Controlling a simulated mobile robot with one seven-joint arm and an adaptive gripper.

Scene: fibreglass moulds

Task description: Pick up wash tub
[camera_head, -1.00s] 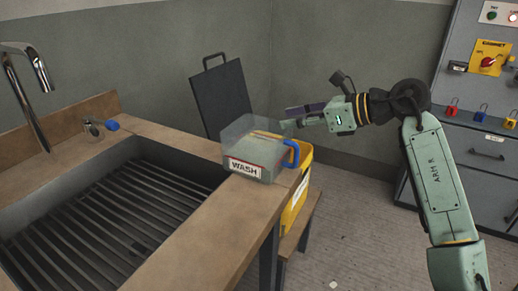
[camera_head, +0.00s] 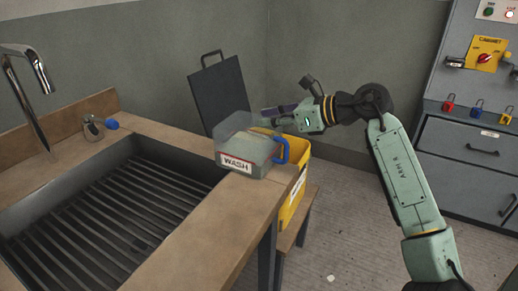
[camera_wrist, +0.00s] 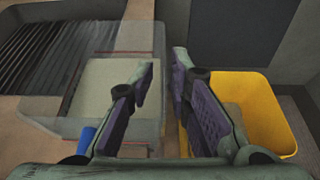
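The wash tub (camera_head: 232,146) is a clear, boxy container with a white WASH label, a blue handle (camera_head: 280,151) and pale contents. It stands upright on the wooden counter at the sink's right corner. In the wrist view the tub (camera_wrist: 75,98) fills the left half. My gripper (camera_head: 270,112) is at the tub's far right side. In the wrist view my gripper (camera_wrist: 163,90) is open, with purple-padded fingers. The left finger overlaps the tub and the right finger overlaps the yellow bin. The tub's right wall shows between them; whether they reach below its rim I cannot tell.
A yellow bin (camera_head: 298,190) stands on a low wooden bench right of the counter. A dark panel (camera_head: 222,90) leans near the wall behind. The slatted sink (camera_head: 110,210) with its tap (camera_head: 35,95) is at left. A grey cabinet (camera_head: 470,165) stands at right.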

